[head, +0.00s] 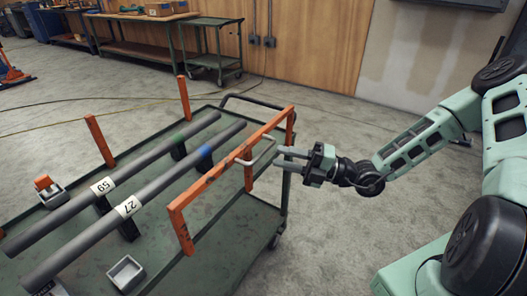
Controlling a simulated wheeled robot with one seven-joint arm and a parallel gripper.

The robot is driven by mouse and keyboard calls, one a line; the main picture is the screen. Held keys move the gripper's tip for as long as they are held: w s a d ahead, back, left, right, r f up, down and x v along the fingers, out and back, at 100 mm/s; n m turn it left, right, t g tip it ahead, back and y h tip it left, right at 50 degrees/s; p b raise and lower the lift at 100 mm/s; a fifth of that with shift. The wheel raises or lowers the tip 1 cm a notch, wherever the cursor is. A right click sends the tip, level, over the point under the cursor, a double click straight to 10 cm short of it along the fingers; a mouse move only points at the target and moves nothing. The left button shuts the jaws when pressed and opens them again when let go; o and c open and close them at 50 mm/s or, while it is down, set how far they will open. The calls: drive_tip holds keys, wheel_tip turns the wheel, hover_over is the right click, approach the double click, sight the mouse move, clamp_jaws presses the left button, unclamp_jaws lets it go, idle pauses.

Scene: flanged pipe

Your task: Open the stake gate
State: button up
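The orange stake gate (214,172) stands upright along the right side of the green cart, with a long top bar and short posts. A pale bent handle (262,153) is on the gate near its middle post. My gripper (277,157) is just right of the handle, pointing left toward it. Its two fingers are apart with a visible gap and nothing clearly held. I cannot tell whether a fingertip touches the handle.
The green cart (223,245) carries two long grey pipes, one with a label 27 (128,206), the other with a label 59 (103,186). Orange stakes (99,141) stand on its far side. A small grey box (125,273) sits in front. Floor right of the cart is clear.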

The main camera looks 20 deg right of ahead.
sight(263, 152)
drive_tip(key=x, duration=0.5)
drive_tip(key=shift+w+a+r, duration=0.1)
drive_tip(key=shift+w+a, duration=0.15)
drive_tip(key=shift+a, duration=0.1)
drive_tip(key=shift+c, duration=0.3)
clamp_jaws()
